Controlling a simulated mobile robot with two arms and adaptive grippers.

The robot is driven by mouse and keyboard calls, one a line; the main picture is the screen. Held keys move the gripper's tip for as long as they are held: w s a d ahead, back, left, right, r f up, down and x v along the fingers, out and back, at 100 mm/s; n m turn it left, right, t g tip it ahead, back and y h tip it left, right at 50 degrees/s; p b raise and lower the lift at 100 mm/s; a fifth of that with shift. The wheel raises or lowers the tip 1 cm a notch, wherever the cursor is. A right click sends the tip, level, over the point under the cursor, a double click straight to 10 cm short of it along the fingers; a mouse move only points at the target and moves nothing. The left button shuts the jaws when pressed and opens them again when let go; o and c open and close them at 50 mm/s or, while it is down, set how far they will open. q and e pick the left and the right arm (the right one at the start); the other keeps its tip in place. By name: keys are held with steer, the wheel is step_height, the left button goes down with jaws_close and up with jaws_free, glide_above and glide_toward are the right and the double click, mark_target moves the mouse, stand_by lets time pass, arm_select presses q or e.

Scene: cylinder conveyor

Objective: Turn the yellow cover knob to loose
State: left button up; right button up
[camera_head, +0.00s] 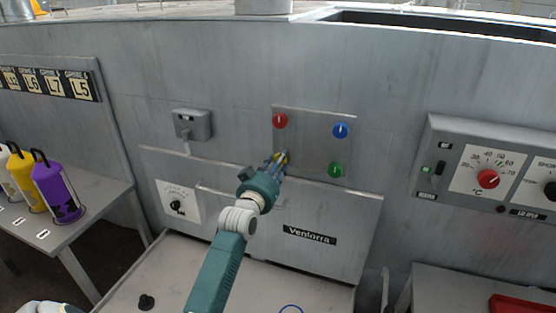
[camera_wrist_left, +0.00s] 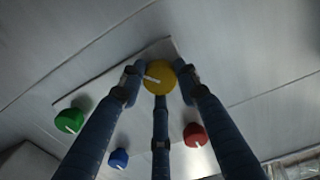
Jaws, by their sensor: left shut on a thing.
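The yellow cover knob (camera_wrist_left: 160,79) is in the middle of the left wrist view, on a grey plate (camera_head: 311,127) on the wall. Its white mark points to the left in that view. My left gripper (camera_head: 282,157) has its three fingers around the knob and is shut on it; the fingers show large in the left wrist view (camera_wrist_left: 162,84). In the head view the fingers hide most of the yellow knob. My right gripper is not in view.
Red (camera_head: 279,120), blue (camera_head: 340,131) and green (camera_head: 335,170) knobs share the plate, close to the fingers. A control box (camera_head: 455,170) with a red dial is at right. A side table (camera_head: 65,232) with several coloured cylinders is at left.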

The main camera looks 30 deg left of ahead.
arm_select(q)
steer(key=shift+a+r+n+p, duration=0.1)
steer(key=shift+n+p, duration=1.75)
steer(key=shift+n, duration=4.8)
steer(key=shift+a+n+p, duration=0.1)
steer(key=shift+n+p, duration=1.7)
steer(key=shift+n, duration=4.85)
steer(key=o, duration=1.1)
steer(key=shift+f, duration=0.2)
steer(key=shift+o, duration=0.2)
steer(key=shift+s, duration=0.1)
